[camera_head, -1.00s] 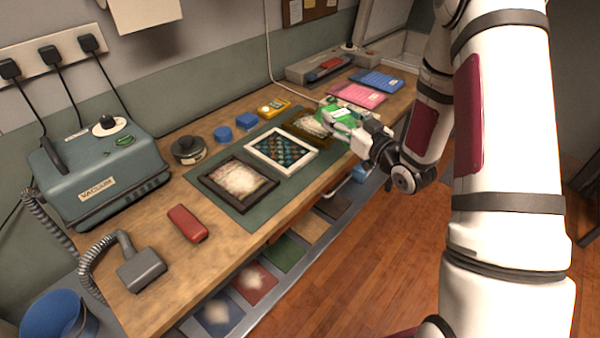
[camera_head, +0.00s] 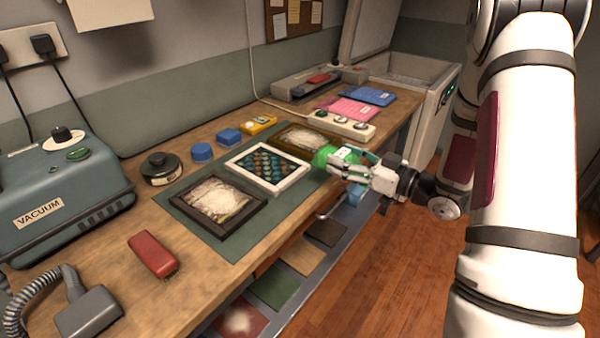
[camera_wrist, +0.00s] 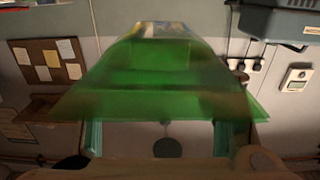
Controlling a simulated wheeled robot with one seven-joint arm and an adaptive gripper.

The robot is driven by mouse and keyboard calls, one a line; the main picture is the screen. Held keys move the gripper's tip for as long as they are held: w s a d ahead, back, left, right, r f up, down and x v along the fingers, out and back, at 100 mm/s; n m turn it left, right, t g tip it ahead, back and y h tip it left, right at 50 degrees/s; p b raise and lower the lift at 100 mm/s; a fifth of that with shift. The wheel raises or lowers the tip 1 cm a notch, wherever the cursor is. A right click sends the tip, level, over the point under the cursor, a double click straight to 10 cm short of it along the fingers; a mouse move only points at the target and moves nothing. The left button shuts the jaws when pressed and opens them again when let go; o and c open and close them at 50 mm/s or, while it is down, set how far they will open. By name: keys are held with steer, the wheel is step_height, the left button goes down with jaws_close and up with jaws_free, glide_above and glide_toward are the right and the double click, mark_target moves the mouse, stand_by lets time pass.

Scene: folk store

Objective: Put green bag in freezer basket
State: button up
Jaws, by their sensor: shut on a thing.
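The green bag (camera_head: 338,155) is in my gripper (camera_head: 352,166), which is shut on it. In the head view the bag and gripper are at the front edge of the workbench, near the brown-framed picture. In the wrist view the green bag (camera_wrist: 160,75) fills the middle, blurred, between the fingers. The chest freezer (camera_head: 425,80) stands past the far end of the bench with its lid raised. A light wire basket (camera_head: 405,66) seems to show at its top; its inside is mostly hidden.
The workbench (camera_head: 120,305) holds framed pictures on a green mat (camera_head: 190,207), a power strip (camera_head: 340,124), pink bags (camera_head: 350,108) and a blue bag (camera_head: 370,96). A vacuum unit (camera_head: 60,190) stands at left. The wooden floor (camera_head: 350,280) beside the bench is clear.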

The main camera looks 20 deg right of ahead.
steer(key=w+a, duration=0.1)
steer(key=a, duration=0.2)
steer(key=w+a, duration=0.2)
steer(key=a, duration=0.1)
steer(key=w+a+f, duration=0.1)
steer(key=w+a, duration=0.1)
steer(key=a, duration=0.1)
steer(key=shift+b, duration=0.35)
steer(key=shift+w+a+f+b, duration=0.15)
steer(key=shift+f+b, duration=0.25)
steer(key=shift+f, duration=1.3)
steer(key=shift+f, duration=0.1)
steer(key=shift+f, duration=0.15)
steer(key=o, duration=1.1)
steer(key=shift+c, duration=0.2)
steer(key=shift+o, duration=0.9)
